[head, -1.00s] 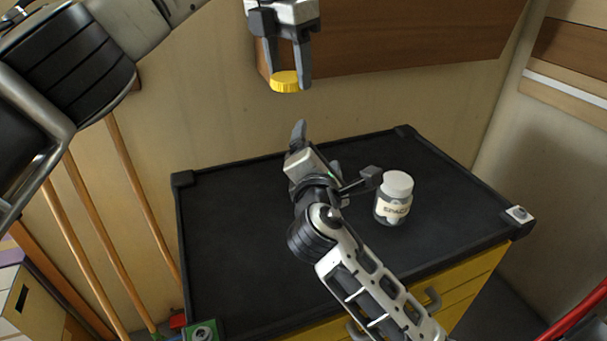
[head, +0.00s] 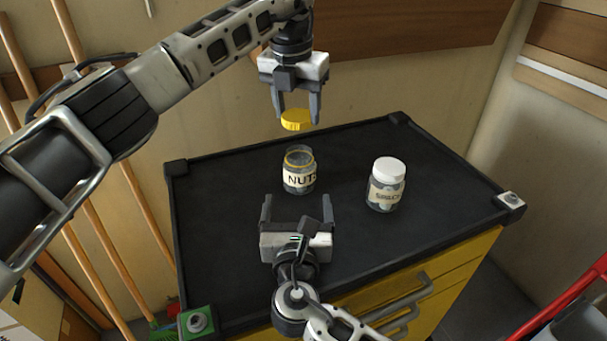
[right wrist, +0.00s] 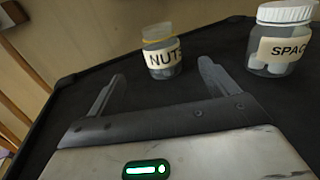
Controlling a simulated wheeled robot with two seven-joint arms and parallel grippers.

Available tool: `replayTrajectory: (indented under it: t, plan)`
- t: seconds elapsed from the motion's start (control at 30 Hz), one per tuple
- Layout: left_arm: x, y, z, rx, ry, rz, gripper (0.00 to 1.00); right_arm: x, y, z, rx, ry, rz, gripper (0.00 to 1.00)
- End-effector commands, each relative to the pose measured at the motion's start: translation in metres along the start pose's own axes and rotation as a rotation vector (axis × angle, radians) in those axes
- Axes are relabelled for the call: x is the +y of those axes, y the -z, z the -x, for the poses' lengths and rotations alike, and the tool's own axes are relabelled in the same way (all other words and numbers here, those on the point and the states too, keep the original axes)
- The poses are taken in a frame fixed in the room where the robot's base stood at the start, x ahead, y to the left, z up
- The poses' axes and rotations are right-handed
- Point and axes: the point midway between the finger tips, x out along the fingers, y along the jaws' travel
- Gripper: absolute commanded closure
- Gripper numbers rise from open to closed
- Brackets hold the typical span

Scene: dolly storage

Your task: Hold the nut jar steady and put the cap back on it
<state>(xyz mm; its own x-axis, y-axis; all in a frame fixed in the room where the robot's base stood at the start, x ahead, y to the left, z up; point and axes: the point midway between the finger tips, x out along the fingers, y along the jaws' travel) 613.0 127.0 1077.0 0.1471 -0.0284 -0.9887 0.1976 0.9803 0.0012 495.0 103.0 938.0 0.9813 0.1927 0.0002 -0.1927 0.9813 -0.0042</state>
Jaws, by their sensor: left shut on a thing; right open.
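The nut jar (head: 298,178), clear with a "NUTS" label and an open top, stands upright on the black dolly top. It also shows in the right wrist view (right wrist: 162,58). My left gripper (head: 298,112) is shut on the yellow cap (head: 296,121) and holds it in the air above and behind the jar, apart from it. My right gripper (head: 299,204) is open and empty in front of the jar, its fingers pointing toward it. In the right wrist view the right gripper (right wrist: 160,85) has the jar just beyond its fingertips, not between them.
A second jar (head: 386,186) with a white cap stands upright to the right of the nut jar; it also shows in the right wrist view (right wrist: 278,45). The dolly top (head: 230,215) has a raised rim and is clear on the left. A wall stands behind.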

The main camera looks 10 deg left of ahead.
Motion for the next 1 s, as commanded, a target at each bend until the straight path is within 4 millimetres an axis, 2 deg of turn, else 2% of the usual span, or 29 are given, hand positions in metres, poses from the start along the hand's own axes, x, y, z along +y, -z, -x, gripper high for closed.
replayTrajectory:
  t: [0.13,0.27,0.5,0.7,1.0]
  plan:
    - [-0.001,-0.001,0.000,0.000,0.000,-0.003,0.67,-0.001,0.000,-0.006,-0.001,0.003,-0.001,0.14]
    - [-0.001,-0.001,0.000,0.000,0.000,-0.003,0.67,-0.001,-0.001,-0.022,-0.003,0.003,0.001,0.14]
    - [-0.001,-0.001,0.000,0.000,0.000,-0.003,0.67,-0.001,-0.002,-0.069,-0.002,0.003,0.001,0.14]
    - [-0.001,-0.001,0.000,0.000,0.000,-0.003,0.67,-0.001,-0.001,-0.100,-0.001,0.002,0.000,0.14]
    - [-0.001,-0.001,0.000,0.000,0.000,-0.003,0.67,-0.001,-0.001,-0.119,-0.001,0.001,-0.002,0.14]
